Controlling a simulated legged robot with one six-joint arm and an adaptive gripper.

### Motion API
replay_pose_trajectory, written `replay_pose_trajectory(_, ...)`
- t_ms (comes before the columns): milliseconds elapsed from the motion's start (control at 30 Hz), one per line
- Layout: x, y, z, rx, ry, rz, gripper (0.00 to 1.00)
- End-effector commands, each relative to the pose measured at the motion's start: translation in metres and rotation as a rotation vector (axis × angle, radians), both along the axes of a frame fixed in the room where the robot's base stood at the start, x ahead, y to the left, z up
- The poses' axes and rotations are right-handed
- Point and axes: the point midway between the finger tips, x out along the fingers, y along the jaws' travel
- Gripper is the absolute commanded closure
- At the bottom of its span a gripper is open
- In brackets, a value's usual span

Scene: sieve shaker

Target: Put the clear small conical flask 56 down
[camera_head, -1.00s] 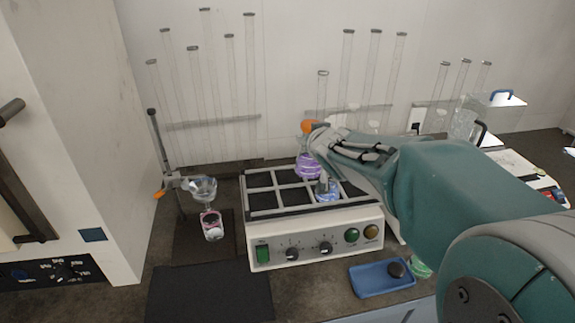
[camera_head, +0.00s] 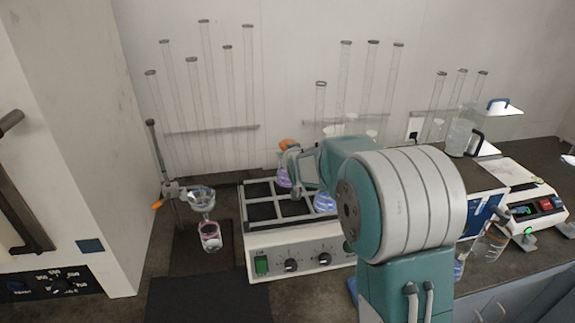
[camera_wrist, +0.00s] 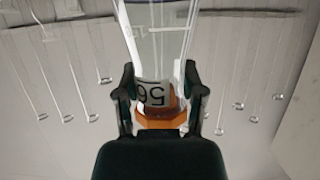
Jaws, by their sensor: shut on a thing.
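My gripper (camera_wrist: 160,100) is shut on the neck of the clear conical flask 56 (camera_wrist: 155,40), just by its "56" label. An orange cap or collar (camera_wrist: 158,119) shows at the neck, between the fingers. In the head view the gripper (camera_head: 292,158) is partly hidden by my arm.
A flask with blue contents (camera_head: 325,202) stands on the tray, close right of the purple one. A stand with a funnel (camera_head: 201,196) and a small beaker (camera_head: 210,236) are left of the shaker. Tall glass cylinders (camera_head: 227,110) stand behind. Left tray cells look empty.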

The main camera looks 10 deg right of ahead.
Motion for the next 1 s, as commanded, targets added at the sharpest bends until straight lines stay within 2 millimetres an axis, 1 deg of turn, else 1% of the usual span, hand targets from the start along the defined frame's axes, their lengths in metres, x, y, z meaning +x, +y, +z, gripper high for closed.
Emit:
replay_pose_trajectory(67, 0.005, 0.001, -0.007, 0.0, 0.001, 0.0, 1.0)
replay_pose_trajectory(200, 0.004, 0.001, -0.028, -0.001, 0.003, 0.001, 1.0)
replay_pose_trajectory(267, 0.004, 0.001, -0.034, -0.002, 0.002, 0.001, 1.0)
replay_pose_trajectory(600, 0.004, 0.001, -0.037, -0.001, 0.0, 0.0, 1.0)
replay_pose_trajectory(633, 0.004, 0.001, -0.038, -0.001, 0.001, 0.0, 0.43)
replay_pose_trajectory(667, 0.004, 0.001, -0.038, -0.001, 0.001, 0.0, 0.3)
replay_pose_trajectory(700, 0.004, 0.001, -0.038, -0.001, 0.001, 0.0, 0.13)
replay_pose_trajectory(1000, 0.004, 0.001, -0.038, -0.001, 0.001, 0.001, 0.13)
